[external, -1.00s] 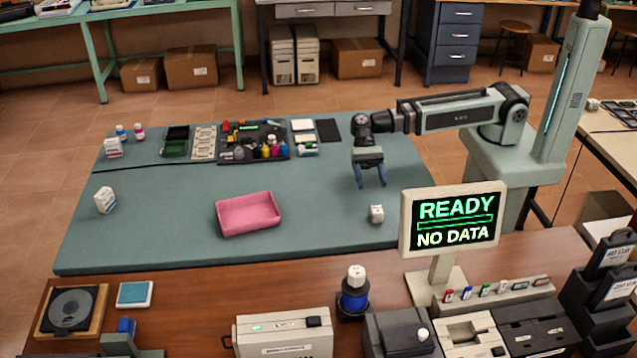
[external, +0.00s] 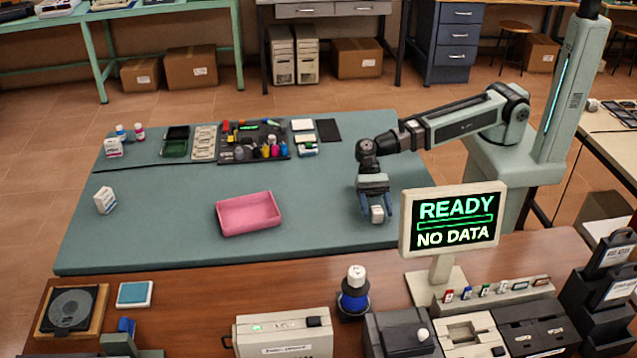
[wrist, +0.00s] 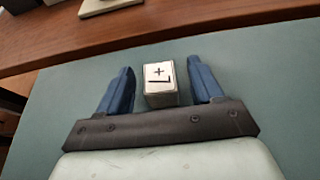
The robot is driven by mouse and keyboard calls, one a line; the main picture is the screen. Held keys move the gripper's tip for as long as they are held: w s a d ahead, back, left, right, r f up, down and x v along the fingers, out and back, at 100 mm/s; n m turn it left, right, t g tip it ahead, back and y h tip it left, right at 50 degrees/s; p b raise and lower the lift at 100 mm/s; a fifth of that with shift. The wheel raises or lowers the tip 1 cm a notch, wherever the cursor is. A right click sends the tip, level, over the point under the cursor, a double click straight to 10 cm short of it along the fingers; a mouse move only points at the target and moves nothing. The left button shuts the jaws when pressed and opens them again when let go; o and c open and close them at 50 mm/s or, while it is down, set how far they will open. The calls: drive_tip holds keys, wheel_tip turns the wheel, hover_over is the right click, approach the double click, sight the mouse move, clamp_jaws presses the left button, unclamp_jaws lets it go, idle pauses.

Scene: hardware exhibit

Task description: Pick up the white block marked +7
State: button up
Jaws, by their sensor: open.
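The white block (wrist: 160,86) stands on the teal mat between my gripper's two blue fingers in the wrist view. Its top face carries a black plus sign and a mark like a 7, seen upside down. In the external view the block (external: 377,214) shows between the fingertips of my gripper (external: 376,217), near the front right of the mat.
A pink tray (external: 249,230) lies left of my gripper on the teal mat (external: 165,215). A screen reading READY, NO DATA (external: 453,222) stands close at the right. The mat between tray and gripper is clear.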

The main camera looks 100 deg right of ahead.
drive_tip(key=shift+a+f, duration=0.2)
drive_tip(key=shift+a, duration=0.2)
drive_tip(key=shift+c, duration=0.2)
drive_tip(key=c, duration=1)
